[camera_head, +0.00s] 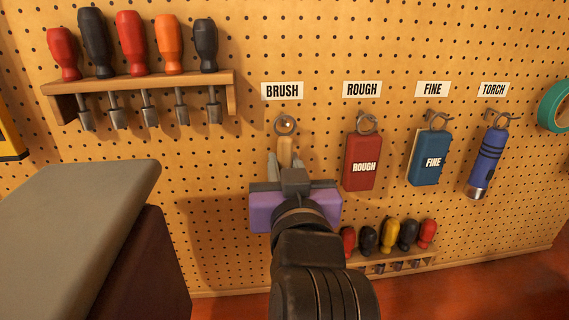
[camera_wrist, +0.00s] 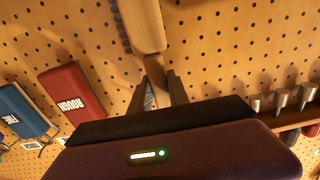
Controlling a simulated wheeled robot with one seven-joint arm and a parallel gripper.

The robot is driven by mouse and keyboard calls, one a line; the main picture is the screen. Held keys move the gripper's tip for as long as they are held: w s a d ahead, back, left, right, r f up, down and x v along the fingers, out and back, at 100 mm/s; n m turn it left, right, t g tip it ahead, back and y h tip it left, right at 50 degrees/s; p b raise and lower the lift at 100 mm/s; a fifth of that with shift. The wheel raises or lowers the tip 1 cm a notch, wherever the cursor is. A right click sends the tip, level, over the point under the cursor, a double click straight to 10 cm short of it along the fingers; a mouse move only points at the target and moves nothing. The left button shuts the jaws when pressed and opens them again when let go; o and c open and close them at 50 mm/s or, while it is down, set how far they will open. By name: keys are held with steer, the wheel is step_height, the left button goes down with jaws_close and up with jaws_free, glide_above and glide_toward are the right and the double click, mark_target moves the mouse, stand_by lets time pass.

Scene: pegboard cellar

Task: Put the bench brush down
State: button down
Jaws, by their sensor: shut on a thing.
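The bench brush (camera_head: 285,147) is upright against the pegboard under the BRUSH label (camera_head: 282,91). The top of its wooden handle is at the hook (camera_head: 286,124); I cannot tell whether the hook bears it. My gripper (camera_head: 286,165) is shut on the handle just below the hook. In the wrist view, which looks upside down, the brush's wooden body and dark bristles (camera_wrist: 141,24) extend beyond my gripper's fingers (camera_wrist: 155,88). My gripper hides the lower brush in the head view.
Right of the brush hang a red ROUGH block (camera_head: 362,150), a blue FINE block (camera_head: 428,158) and a torch (camera_head: 487,162). A screwdriver rack (camera_head: 150,88) is at upper left, another rack (camera_head: 400,262) at lower right. A grey-topped block (camera_head: 85,205) stands at left.

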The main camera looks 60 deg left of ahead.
steer(key=shift+f, duration=0.15)
steer(key=c, duration=1.3)
jaws_free()
steer(key=shift+o, duration=0.2)
